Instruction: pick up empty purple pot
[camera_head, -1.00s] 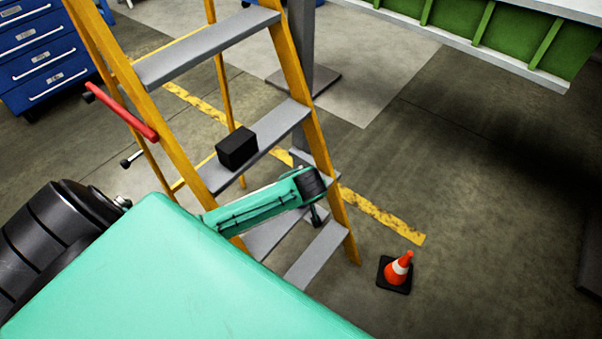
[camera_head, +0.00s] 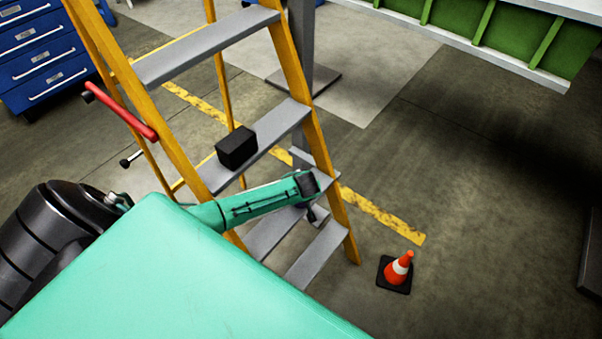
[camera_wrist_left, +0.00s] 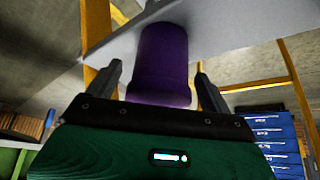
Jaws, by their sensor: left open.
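The purple pot (camera_wrist_left: 162,62) shows in the left wrist view against a grey ladder step (camera_wrist_left: 220,28). My left gripper (camera_wrist_left: 157,72) is open, with one finger on each side of the pot in the picture. Gaps show between the fingers and the pot, and I cannot tell how deep the pot sits between them. The pot's inside is hidden. In the head view the left gripper (camera_head: 314,214) is small and partly hidden by its arm, near the ladder's lower steps. My right gripper is in neither view.
A yellow stepladder (camera_head: 322,150) with grey steps stands close around my left arm. A black box (camera_head: 237,147) rests on one step. An orange cone (camera_head: 398,268) stands on the floor to the right. Blue drawers (camera_head: 52,55) are at the upper left. Floor right of the ladder is mostly clear.

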